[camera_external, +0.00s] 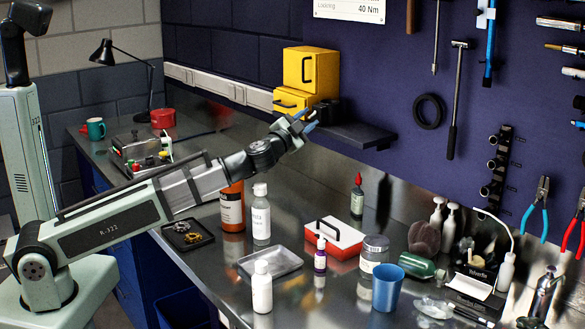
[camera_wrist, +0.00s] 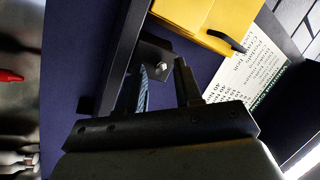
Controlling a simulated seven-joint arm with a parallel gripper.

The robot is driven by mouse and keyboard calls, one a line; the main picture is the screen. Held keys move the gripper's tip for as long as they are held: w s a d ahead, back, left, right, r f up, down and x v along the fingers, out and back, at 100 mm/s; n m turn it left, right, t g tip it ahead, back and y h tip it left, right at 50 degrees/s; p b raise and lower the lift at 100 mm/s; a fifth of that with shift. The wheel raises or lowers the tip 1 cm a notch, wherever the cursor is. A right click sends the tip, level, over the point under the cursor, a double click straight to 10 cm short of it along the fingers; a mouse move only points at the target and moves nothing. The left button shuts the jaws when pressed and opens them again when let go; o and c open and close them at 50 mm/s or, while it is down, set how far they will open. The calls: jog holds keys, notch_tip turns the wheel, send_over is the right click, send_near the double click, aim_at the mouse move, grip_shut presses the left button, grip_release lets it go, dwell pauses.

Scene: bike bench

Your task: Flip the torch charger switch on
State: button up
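A small black box (camera_external: 327,112), which looks like the torch charger, sits on the dark wall shelf beside the yellow bins. In the wrist view a dark box face (camera_wrist: 151,52) with a small silver nub (camera_wrist: 162,67), possibly the switch, shows just beyond my fingertips. My gripper (camera_external: 306,119) is raised at the shelf's front, close to the box. In the wrist view my gripper (camera_wrist: 160,77) has its two fingers apart with nothing held between them. The nub appears between the fingers; I cannot tell whether they touch it or which way it is set.
Yellow bins (camera_external: 306,72) stand left of the box, and the shelf (camera_external: 352,134) runs on to the right. Bottles, a metal tray (camera_external: 270,263) and a red case (camera_external: 335,239) crowd the bench below. Tools hang on the blue wall.

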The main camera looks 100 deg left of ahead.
aim_at(315, 109)
jog(key=shift+c, duration=0.2)
grip_shut()
jog(key=shift+r+g+h, duration=0.25)
jog(key=shift+g+h, duration=0.05)
jog(key=shift+h, duration=0.1)
jog(key=shift+r+m+g+h, duration=0.3)
jog(key=shift+r+g+h, duration=0.15)
jog(key=shift+h, duration=0.35)
jog(key=shift+r+m+g+h, duration=0.35)
jog(key=shift+g+h, duration=0.1)
jog(key=shift+h, duration=0.35)
jog(key=g+h, duration=0.1)
jog(key=r+h, duration=0.1)
jog(key=shift+w+r+m+g+h, duration=0.15)
jog(key=shift+r+m+g+h, duration=0.05)
jog(key=shift+m+g+h, duration=0.2)
jog(key=shift+a+r+g+h, duration=0.1)
jog(key=shift+r+g+h, duration=0.05)
jog(key=shift+g+h, duration=0.55)
